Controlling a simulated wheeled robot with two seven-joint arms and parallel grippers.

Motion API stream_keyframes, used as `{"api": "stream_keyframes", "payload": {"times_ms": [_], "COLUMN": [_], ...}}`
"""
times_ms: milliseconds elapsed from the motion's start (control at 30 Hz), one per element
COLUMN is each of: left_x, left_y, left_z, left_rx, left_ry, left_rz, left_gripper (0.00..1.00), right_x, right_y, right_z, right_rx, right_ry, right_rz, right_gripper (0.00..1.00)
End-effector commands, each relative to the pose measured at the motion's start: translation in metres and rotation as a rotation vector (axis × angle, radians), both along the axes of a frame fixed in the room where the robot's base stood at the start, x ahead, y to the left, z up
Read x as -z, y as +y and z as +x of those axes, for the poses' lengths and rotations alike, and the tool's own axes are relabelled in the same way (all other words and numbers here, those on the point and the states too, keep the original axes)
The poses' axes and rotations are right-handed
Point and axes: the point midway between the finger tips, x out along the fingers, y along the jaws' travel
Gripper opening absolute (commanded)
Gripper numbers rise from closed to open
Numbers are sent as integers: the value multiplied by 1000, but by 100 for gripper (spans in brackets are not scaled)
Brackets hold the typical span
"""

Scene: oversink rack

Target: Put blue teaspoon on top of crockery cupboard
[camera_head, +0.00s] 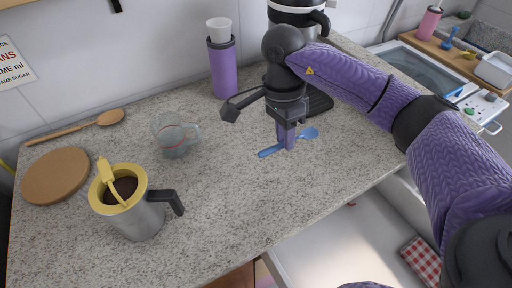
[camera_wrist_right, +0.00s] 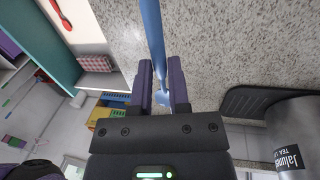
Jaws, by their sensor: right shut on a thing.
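The blue teaspoon (camera_head: 309,134) is at the counter near its middle, bowl to the right and handle to the left. My right gripper (camera_head: 287,143) points down and is shut on the spoon's middle part. In the right wrist view the blue teaspoon (camera_wrist_right: 152,32) runs up from between the fingers of my right gripper (camera_wrist_right: 162,88). I cannot tell whether the spoon touches the counter or is just above it. My left gripper is not in view. I cannot tell which surface is the crockery cupboard.
On the speckled counter (camera_head: 225,180) stand a steel jug with yellow rim (camera_head: 140,215), a glass cup (camera_head: 172,138), a purple bottle (camera_head: 222,70), a cork mat (camera_head: 57,176) and a wooden spoon (camera_head: 80,127). An open drawer (camera_head: 330,235) juts out in front.

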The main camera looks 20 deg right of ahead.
Motion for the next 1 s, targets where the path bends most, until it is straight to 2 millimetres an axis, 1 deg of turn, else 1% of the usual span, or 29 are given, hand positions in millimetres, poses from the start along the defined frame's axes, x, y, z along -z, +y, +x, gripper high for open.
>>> {"api": "stream_keyframes", "payload": {"times_ms": [33,100,267,433,633,767,800,833,867,1000], "left_x": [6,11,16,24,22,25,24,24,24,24], "left_y": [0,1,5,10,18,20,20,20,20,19], "left_z": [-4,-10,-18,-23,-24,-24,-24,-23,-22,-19], "left_rx": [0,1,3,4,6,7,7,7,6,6], "left_ry": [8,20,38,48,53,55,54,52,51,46], "left_rz": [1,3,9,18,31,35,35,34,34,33], "left_gripper": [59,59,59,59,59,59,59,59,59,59], "right_x": [17,36,59,90,90,94,93,93,93,92], "right_y": [0,0,0,0,0,0,0,0,0,0], "right_z": [-1,-1,-1,-1,0,0,0,-1,0,0], "right_rx": [2,2,1,0,0,0,-1,-1,-1,0], "right_ry": [7,8,4,6,1,1,1,1,1,1], "right_rz": [-1,-1,0,0,-1,-1,-1,-1,-1,-1], "right_gripper": [0,0,0,0,0,0,27,34,36,36]}}
